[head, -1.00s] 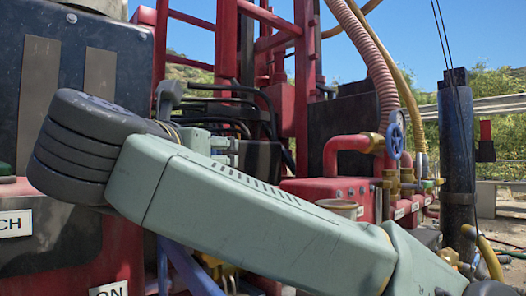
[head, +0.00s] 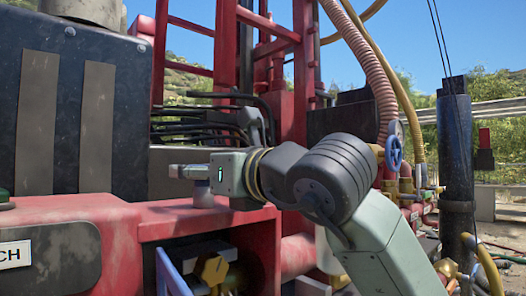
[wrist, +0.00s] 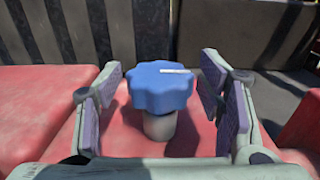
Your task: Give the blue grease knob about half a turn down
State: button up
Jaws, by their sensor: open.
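The blue grease knob (wrist: 158,86) has a lobed rim and a small white mark on top. It stands upright on a short pale stem above the red surface in the wrist view. In the head view my gripper (head: 186,171) points left over the red housing. There the knob is mostly hidden behind the fingers, with its stem below them.
A dark panel (head: 70,110) with two vertical plates stands behind the red housing (head: 130,215). Black hoses (head: 200,125) run behind my gripper. A blue handwheel (head: 393,152) is farther right, on other pipework. A green button (head: 5,196) sits at the far left.

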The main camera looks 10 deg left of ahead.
jog(key=n+g+y+p, duration=0.1)
jog(key=n+g+p, duration=0.1)
jog(key=n+g+y+p, duration=0.1)
jog(key=g, duration=0.2)
jog(key=shift+r+n+y+p, duration=0.2)
jog(key=shift+n+y+p, duration=0.15)
jog(key=shift+n+y, duration=0.05)
jog(key=b+v, duration=0.4)
jog(key=v, duration=0.6)
jog(key=shift+d, duration=0.4)
jog(key=shift+f, duration=0.2)
